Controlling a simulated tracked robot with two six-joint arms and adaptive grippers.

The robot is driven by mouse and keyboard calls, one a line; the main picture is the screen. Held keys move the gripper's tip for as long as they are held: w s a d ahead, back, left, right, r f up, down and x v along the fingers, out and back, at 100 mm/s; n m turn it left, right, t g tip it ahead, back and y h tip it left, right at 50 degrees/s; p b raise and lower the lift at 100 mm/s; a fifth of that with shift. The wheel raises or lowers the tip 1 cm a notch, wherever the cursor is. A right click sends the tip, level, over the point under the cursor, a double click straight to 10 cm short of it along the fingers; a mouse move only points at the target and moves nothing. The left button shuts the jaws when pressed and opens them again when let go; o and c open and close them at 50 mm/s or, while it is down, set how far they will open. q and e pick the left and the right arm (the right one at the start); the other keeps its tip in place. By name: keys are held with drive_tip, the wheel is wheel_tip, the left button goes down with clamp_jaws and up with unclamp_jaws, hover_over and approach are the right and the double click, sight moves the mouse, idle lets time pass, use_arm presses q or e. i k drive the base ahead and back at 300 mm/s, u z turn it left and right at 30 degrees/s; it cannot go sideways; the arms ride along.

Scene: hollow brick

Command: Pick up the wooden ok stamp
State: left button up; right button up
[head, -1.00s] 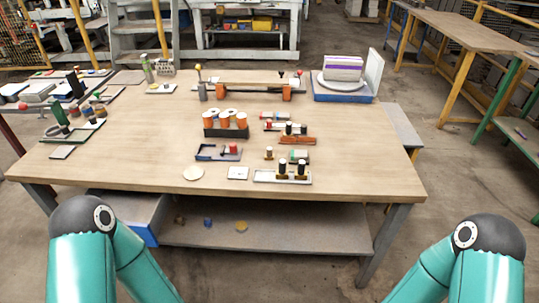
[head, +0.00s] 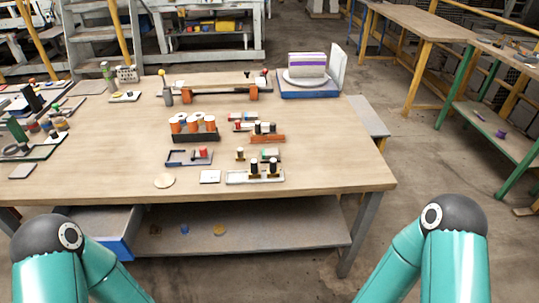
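Several small stamp-like pieces with dark handles stand at the front middle of the wooden table (head: 110,170). Two dark-handled stamps (head: 254,169) stand upright side by side on a pale tray (head: 236,178). A smaller light-based stamp (head: 240,154) stands alone just behind that tray. More dark-topped pieces (head: 265,128) stand on an orange-brown rack (head: 267,139) farther back. The markings are too small to read, so I cannot tell which is the wooden ok stamp. Neither gripper is in view; only my teal arm links show at the bottom corners.
A black box with orange-and-white rolls (head: 195,136) stands behind a blue tray (head: 189,158). A blue-based scale (head: 308,91) is at back right. An open blue drawer (head: 122,246) juts below.

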sight(240, 157)
drive_tip(key=k, duration=0.55)
drive_tip(key=z, duration=0.55)
drive_tip(key=i, duration=1.2)
drive_tip(key=u, duration=0.05)
